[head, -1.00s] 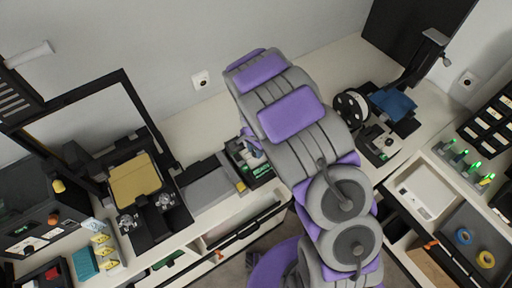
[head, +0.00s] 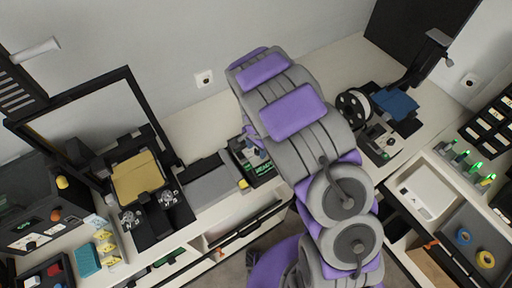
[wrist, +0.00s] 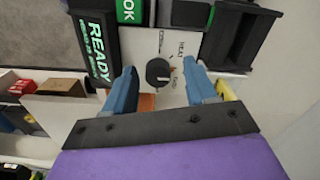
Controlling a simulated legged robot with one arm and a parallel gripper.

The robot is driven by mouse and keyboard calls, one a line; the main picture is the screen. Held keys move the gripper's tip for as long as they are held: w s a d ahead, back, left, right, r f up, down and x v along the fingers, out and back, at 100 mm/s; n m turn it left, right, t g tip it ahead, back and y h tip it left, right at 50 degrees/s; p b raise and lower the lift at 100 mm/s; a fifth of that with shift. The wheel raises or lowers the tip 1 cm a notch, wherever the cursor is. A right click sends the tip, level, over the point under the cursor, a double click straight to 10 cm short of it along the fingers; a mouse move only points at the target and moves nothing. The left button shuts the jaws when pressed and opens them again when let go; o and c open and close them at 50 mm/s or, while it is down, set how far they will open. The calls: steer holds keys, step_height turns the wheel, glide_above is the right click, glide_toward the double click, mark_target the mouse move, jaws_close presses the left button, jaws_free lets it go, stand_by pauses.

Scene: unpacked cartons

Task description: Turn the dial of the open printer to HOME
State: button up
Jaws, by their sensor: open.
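The dial (wrist: 158,73) is a round black knob with a pale mark toward its right side, on a pale panel with small printed labels. One label looks like HEAT; the others are too small to read surely. My gripper (wrist: 160,69) is open, its two blue fingers on either side of the dial in the wrist view, apparently not touching it. A black display (wrist: 95,48) with green READY text lies left of the dial. In the head view the small control unit (head: 262,170) with green text shows beside a grey slab, partly behind my arm; the dial is hidden there.
A black-framed machine with a yellow plate (head: 137,177) stands left. In the wrist view, a black slotted block (wrist: 238,35) rises right of the dial and a yellow piece (wrist: 228,91) sits by the right finger.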

mark_target(257, 150)
steer(key=shift+d+r, duration=0.15)
steer(key=shift+r, duration=0.3)
step_height(257, 150, up, 16)
steer(key=shift+a+r, duration=0.2)
steer(key=shift+a, duration=0.05)
steer(key=shift+d, duration=0.1)
